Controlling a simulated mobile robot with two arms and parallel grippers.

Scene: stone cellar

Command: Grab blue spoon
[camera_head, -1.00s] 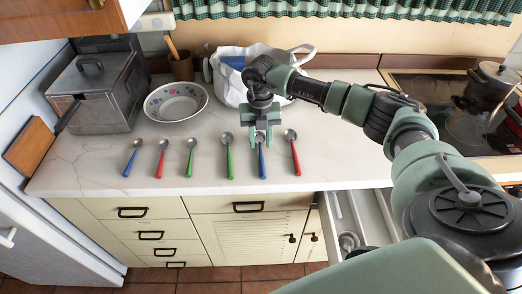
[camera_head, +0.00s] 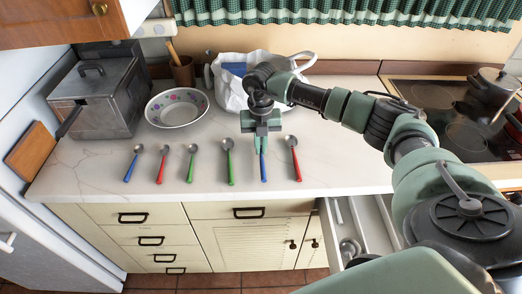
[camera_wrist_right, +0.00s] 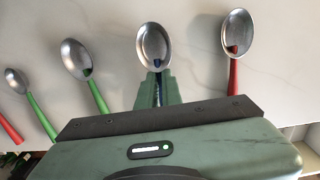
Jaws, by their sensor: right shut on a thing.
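A row of metal spoons with coloured handles lies on the pale marble counter (camera_head: 330,165). My right gripper (camera_head: 261,150) points down at a blue spoon (camera_head: 263,173), second from the right in the row, with its jaws shut on the handle. In the right wrist view the spoon's steel bowl (camera_wrist_right: 154,45) sticks out beyond the shut fingers (camera_wrist_right: 157,88), which hide most of its handle. A second blue spoon (camera_head: 132,166) lies at the left end. My left gripper is not in view.
Green spoons (camera_head: 229,165) and red spoons (camera_head: 295,160) lie in the same row, one close on each side. A floral bowl (camera_head: 176,108), a white bag (camera_head: 232,92) and a metal box (camera_head: 97,100) stand behind. An open drawer (camera_head: 352,225) is at lower right; a stove (camera_head: 440,105) is at right.

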